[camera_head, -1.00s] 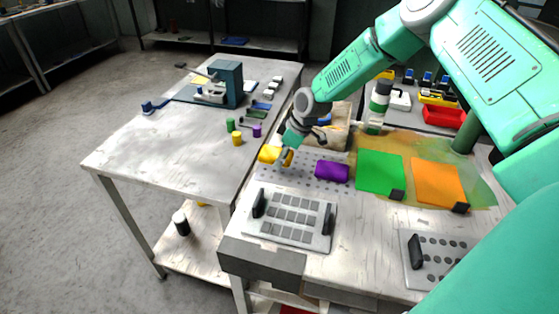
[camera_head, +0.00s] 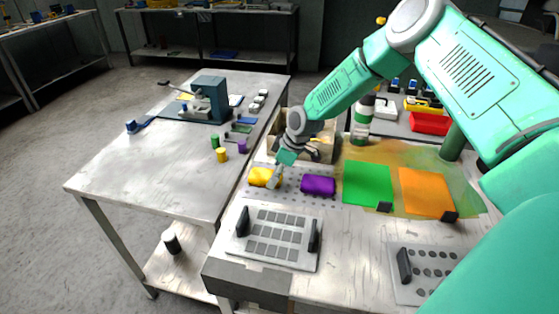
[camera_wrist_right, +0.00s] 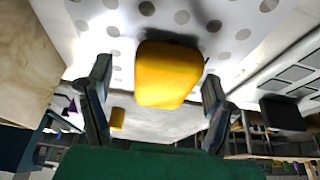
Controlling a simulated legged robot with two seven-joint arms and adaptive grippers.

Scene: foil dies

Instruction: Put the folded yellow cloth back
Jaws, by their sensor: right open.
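The folded yellow cloth (camera_head: 262,177) lies on the perforated plate (camera_head: 288,196), to the left of a folded purple cloth (camera_head: 318,185). My right gripper (camera_head: 275,180) reaches down at the yellow cloth and partly covers its right end in the head view. In the right wrist view the yellow cloth (camera_wrist_right: 168,74) lies on the holed surface between the two open fingers of my right gripper (camera_wrist_right: 155,88). A gap shows on each side, so the fingers are apart from it. My left gripper is not in view.
A green cloth (camera_head: 368,184) and an orange cloth (camera_head: 425,192) lie to the right. A tray with dark handles (camera_head: 277,254) stands in front. Small green, yellow and purple cylinders (camera_head: 221,155) stand on the left table. A bottle with green bands (camera_head: 362,120) stands behind.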

